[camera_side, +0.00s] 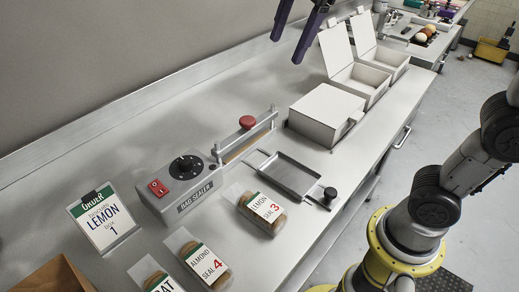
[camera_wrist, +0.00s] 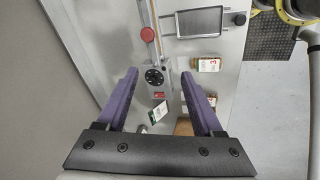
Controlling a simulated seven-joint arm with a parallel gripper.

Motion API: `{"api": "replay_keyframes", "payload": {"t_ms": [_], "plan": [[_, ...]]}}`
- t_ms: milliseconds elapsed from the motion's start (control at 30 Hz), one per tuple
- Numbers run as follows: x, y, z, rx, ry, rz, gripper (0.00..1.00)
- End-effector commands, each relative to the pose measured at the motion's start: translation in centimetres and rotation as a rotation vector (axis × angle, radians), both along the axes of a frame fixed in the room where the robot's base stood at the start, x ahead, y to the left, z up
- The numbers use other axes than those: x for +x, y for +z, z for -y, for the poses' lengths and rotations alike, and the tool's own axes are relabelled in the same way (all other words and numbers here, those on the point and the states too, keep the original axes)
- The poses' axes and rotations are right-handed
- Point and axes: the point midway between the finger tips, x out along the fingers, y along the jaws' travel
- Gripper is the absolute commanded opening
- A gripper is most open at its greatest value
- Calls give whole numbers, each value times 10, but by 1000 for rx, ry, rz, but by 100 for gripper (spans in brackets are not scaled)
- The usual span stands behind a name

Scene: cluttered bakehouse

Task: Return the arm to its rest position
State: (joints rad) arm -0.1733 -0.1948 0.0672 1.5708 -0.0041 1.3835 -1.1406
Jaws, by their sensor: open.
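My gripper (camera_side: 300,22) has purple fingers and hangs high above the back of the bench, at the top edge of the side view. In the wrist view my gripper (camera_wrist: 158,88) has its two fingers wide apart with nothing between them. The bench (camera_side: 110,165) lies well below it. My arm's base stands on a yellow ring at the right, on the floor beside the bench. The links between base and gripper are mostly out of the side view.
A bag sealer (camera_side: 195,197), an order card reading Lemon, box 1 (camera_side: 103,220), bread bags (camera_side: 262,210), a metal tray (camera_side: 287,172), a closed white box (camera_side: 325,115) and two open boxes (camera_side: 358,82) stand on the bench. A brown box (camera_side: 50,276) sits front left.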

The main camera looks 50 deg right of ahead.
Motion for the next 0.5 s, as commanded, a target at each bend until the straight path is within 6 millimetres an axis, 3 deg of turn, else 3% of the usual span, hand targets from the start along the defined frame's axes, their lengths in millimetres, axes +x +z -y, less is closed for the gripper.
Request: {"api": "replay_keyframes", "payload": {"t_ms": [33,100,267,500], "plan": [[-21,-3,12,22,-78,20,68],[-46,-13,24,57,-194,45,68],[-97,-46,43,150,-470,94,68],[-152,-122,55,321,-899,128,68]]}}
